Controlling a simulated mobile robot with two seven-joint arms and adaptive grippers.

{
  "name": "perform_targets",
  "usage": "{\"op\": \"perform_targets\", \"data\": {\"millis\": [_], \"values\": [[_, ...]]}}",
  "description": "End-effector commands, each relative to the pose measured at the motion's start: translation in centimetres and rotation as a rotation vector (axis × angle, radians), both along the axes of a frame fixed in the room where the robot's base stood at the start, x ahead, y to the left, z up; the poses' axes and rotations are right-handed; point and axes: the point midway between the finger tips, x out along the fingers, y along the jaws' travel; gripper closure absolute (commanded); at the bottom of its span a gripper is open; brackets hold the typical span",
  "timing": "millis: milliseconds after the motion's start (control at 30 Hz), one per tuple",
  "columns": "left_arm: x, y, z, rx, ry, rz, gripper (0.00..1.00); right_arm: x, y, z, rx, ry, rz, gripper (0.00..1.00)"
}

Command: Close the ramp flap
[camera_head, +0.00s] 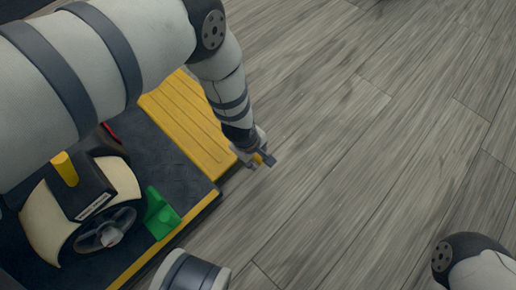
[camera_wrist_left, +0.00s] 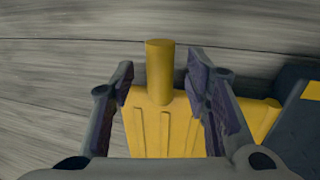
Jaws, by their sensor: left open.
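The ramp flap (camera_head: 188,125) is a yellow ribbed panel along the dark platform's upper right edge in the head view. It extends outward from the platform; its exact angle is hard to tell. My left gripper (camera_head: 263,160) is at the flap's outer lower right corner. In the left wrist view, the flap (camera_wrist_left: 150,132) has a round yellow peg (camera_wrist_left: 160,68) at its edge. The peg stands between my left gripper's two open fingers, with a gap visible on each side. My right gripper is not in view.
The dark platform (camera_head: 165,160) with yellow edging carries a small scooter-like vehicle (camera_head: 85,200) with a cream body and a green wedge-shaped block (camera_head: 160,213).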

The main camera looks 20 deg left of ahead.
Motion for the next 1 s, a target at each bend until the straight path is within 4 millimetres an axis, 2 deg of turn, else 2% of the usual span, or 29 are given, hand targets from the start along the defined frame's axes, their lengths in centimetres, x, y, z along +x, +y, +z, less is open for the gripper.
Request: {"op": "perform_targets", "data": {"millis": [100,367,433,567,600,867,1000], "values": [[0.23,-0.06,-1.22,0.000,0.000,-0.001,0.57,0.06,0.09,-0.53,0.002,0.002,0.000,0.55],[0.28,-0.08,-1.31,0.000,0.000,-0.002,0.57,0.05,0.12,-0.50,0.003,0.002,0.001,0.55],[0.28,-0.08,-1.31,0.000,0.000,-0.002,0.68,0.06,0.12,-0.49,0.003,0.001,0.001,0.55],[0.27,-0.08,-1.31,0.000,0.000,-0.001,0.98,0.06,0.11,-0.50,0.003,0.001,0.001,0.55],[0.27,-0.08,-1.31,0.000,0.000,-0.001,1.00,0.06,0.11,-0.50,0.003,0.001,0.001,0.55],[0.22,-0.06,-1.13,-0.003,-0.009,-0.001,1.00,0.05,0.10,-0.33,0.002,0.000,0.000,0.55],[-0.03,0.05,-0.42,-0.016,-0.043,0.002,1.00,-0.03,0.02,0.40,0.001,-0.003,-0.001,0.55]]}}
